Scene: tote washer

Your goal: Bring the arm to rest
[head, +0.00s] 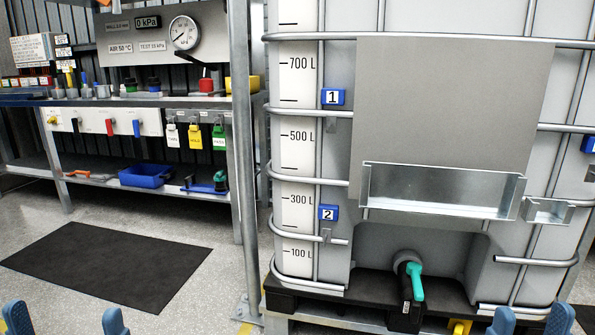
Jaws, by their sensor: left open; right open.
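My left gripper (65,318) shows only as two blue fingertips at the bottom left edge. They are spread apart with nothing between them. The dark floor mat lies beyond it. My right gripper (531,319) shows as two blue fingertips at the bottom right edge, in front of the large caged tank's base. They are apart, and nothing is seen held between them. The arms behind both grippers are out of view below the frame.
A caged tank (297,130) with a teal-handled valve (415,282) and a metal tray (440,212) fills the right. A bench shelf (150,101) with a gauge (184,33) stands at the back left. A dark mat (105,262) lies on open floor. A steel post (241,150) stands between.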

